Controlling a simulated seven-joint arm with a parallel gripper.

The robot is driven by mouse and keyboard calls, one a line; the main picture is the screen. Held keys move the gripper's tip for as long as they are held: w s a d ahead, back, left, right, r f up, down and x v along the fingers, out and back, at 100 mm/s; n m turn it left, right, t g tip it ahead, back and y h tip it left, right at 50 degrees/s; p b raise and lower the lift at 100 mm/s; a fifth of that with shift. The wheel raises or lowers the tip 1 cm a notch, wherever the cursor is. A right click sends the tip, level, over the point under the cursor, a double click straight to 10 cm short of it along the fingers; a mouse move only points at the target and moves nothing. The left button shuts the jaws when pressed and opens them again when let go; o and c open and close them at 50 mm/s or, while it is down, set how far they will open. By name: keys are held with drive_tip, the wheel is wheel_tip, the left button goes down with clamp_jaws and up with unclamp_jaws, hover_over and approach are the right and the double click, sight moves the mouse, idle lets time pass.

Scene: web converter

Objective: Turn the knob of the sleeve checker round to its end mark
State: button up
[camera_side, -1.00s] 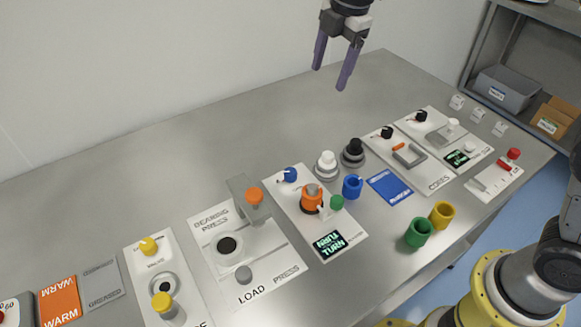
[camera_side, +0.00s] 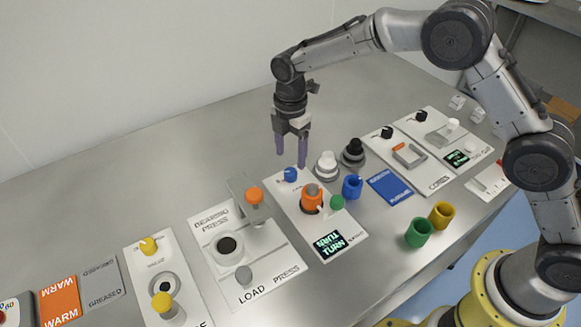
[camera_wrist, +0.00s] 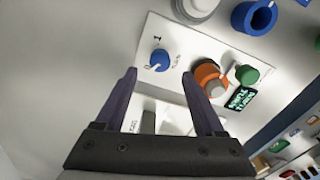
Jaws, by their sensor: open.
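The sleeve checker is most likely the white panel (camera_side: 330,216) with a green-lit display (camera_side: 329,243) reading "TURN". Its blue knob (camera_side: 290,174) is at the panel's far end, and shows in the wrist view (camera_wrist: 160,60) with a pale pointer and a small mark beside it. An orange sleeve (camera_side: 311,199) with a grey top and a green button (camera_side: 337,202) sit nearer the display. My gripper (camera_side: 291,159) points down, open and empty, just above the knob. In the wrist view the knob appears between and beyond the fingertips (camera_wrist: 159,75). I cannot tell any contact.
The bearing press (camera_side: 255,213) stands to the left of the panel. White (camera_side: 326,166) and black (camera_side: 353,153) stepped parts and a blue ring (camera_side: 352,187) stand close on the right. Green (camera_side: 418,233) and yellow (camera_side: 441,215) rings stand near the front edge. The table behind is clear.

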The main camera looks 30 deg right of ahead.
sight(291, 171)
drive_tip(key=shift+f, duration=2.75)
drive_tip(key=shift+c, duration=0.3)
clamp_jaws()
